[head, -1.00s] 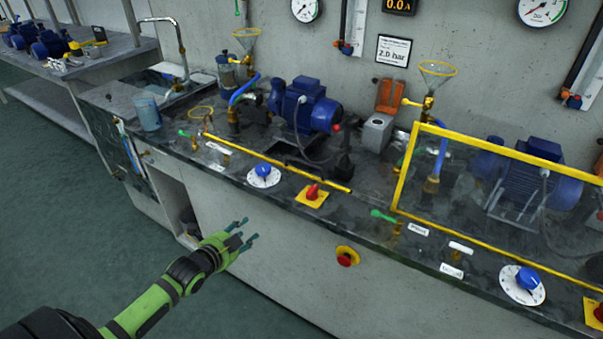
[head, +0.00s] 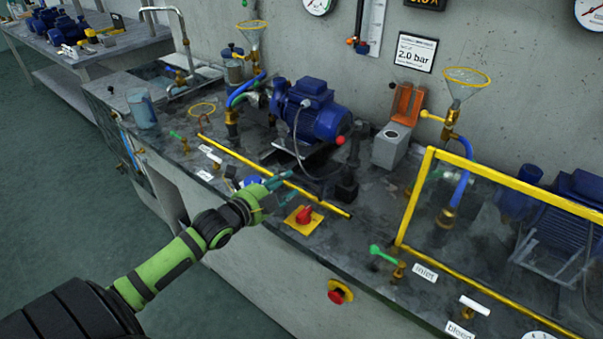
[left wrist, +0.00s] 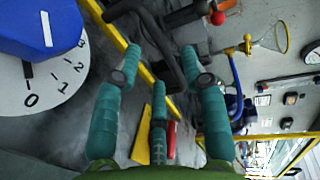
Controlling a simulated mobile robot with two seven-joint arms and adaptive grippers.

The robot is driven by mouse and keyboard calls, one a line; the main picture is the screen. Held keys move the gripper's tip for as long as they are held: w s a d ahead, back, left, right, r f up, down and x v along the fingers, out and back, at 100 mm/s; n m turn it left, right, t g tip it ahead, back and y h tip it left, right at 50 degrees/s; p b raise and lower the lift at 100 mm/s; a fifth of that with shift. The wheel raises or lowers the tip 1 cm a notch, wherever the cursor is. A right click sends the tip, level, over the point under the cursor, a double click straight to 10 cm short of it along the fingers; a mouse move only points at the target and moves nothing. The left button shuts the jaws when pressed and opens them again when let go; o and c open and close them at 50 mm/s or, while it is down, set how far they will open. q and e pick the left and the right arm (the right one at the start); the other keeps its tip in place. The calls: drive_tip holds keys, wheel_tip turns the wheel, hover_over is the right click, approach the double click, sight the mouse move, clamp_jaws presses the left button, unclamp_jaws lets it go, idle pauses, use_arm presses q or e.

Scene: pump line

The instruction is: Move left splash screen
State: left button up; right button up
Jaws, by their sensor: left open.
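A yellow bar (head: 270,172) runs along the front of the left pump station, low over the dark worktop. It also shows in the left wrist view (left wrist: 120,45). I cannot tell whether it is an edge of the left splash screen or a rail; no upright panel shows there. My left gripper (head: 279,186) is open and empty, over the worktop's front edge, close to the bar. In the left wrist view its teal fingers (left wrist: 158,70) are spread, with the bar and a dark curved bar (left wrist: 155,30) beyond them. My right gripper is out of view.
A blue pump (head: 314,107) stands behind the bar. A red knob on a yellow plate (head: 304,217) and a blue dial (left wrist: 25,30) are close to the gripper. A yellow-framed clear screen (head: 412,195) stands upright at the right station. A red stop button (head: 338,293) is on the bench front.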

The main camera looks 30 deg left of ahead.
sight(296, 175)
use_arm(q)
drive_tip(key=shift+x, duration=2.65)
clamp_jaws()
